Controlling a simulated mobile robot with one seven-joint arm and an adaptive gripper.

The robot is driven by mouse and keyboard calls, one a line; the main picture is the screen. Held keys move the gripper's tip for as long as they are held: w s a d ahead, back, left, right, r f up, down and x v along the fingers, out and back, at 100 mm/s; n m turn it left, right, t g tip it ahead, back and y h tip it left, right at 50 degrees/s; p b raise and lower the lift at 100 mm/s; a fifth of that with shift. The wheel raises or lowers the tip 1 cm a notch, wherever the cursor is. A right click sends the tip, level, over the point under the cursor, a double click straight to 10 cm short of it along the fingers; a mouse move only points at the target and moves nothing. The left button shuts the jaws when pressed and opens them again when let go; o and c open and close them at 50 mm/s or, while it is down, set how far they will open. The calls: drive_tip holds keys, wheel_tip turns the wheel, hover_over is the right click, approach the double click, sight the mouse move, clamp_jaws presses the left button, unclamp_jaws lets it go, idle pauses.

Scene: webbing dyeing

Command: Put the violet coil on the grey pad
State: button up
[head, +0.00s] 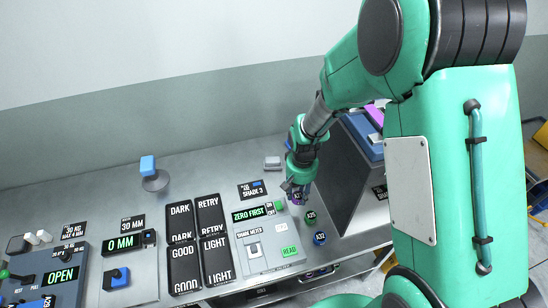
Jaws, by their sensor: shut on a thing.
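The violet coil (297,199) shows as a small dark violet round piece with a pale label at the tip of my gripper (296,190). My gripper points down and is shut on it, over the right part of the bench; the fingers hide part of the coil. I cannot tell whether the coil touches the surface below. A small light grey block (272,162) sits behind and to the left of my gripper. I cannot tell for certain whether it is the grey pad.
A green coil (310,217) and a blue coil (320,238) lie close in front of my gripper. The shade meter (254,250) is to the left, beside black labelled panels (183,265). A dark grey cabinet (345,170) stands close on the right. The back of the bench is mostly clear.

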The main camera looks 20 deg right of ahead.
drive_tip(key=w+a+r+p, duration=0.1)
drive_tip(key=w+a+p, duration=0.1)
drive_tip(key=w, duration=0.7)
drive_tip(key=shift+a+r+p, duration=0.35)
drive_tip(key=shift+a+r, duration=0.05)
drive_tip(key=shift+w, duration=0.1)
hover_over(273, 159)
drive_tip(key=shift+f, duration=0.75)
drive_tip(key=shift+f, duration=1.75)
drive_tip(key=shift+f, duration=0.1)
